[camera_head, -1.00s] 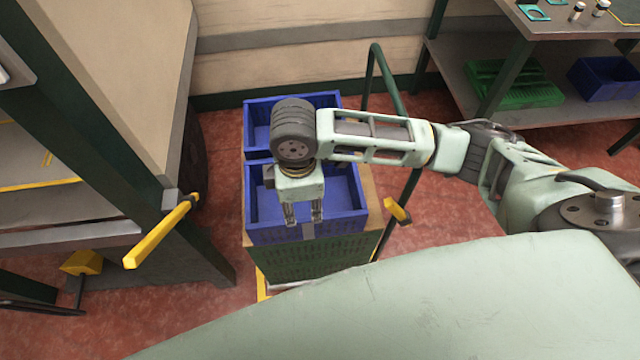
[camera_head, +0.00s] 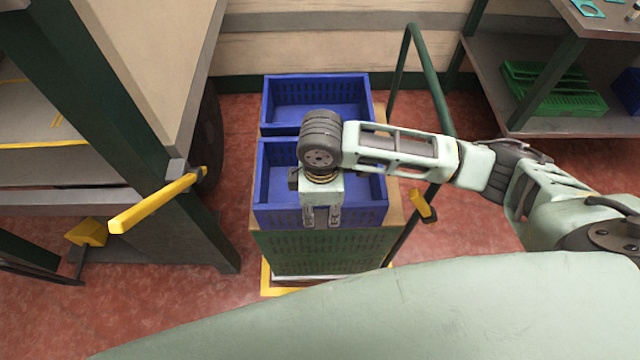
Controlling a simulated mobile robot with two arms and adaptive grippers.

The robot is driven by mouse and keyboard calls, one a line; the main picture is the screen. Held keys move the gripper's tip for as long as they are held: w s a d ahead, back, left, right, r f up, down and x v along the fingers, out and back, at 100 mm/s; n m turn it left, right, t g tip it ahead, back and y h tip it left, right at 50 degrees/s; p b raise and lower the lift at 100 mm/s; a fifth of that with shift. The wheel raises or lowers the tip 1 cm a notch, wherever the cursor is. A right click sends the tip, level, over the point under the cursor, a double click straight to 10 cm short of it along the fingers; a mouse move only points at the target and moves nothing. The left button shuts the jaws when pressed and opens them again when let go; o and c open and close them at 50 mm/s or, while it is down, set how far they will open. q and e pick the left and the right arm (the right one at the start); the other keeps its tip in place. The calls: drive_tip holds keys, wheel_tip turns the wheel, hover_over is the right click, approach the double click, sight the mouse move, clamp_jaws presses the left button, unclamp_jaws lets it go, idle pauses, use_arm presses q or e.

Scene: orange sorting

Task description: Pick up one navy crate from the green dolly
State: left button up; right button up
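The near navy crate (camera_head: 376,213) sits on top of a stack, above a green crate (camera_head: 318,252). A second navy crate (camera_head: 366,92) stands directly behind it. Both look empty. The green dolly shows by its tall handle (camera_head: 430,70) on the right. My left gripper is not in view.
A bench with a dark green post and a yellow bar (camera_head: 158,202) stands close on the left. A shelf on the right holds a green crate (camera_head: 556,90) and a navy crate (camera_head: 628,88). Red floor is open between dolly and shelf.

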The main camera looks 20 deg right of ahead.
sight(321, 215)
wheel_tip(321, 215, down, 4)
drive_tip(key=shift+w+d+f, duration=0.1)
drive_tip(key=shift+f, duration=0.15)
drive_tip(key=shift+c, duration=0.2)
clamp_jaws()
drive_tip(key=shift+r, duration=0.1)
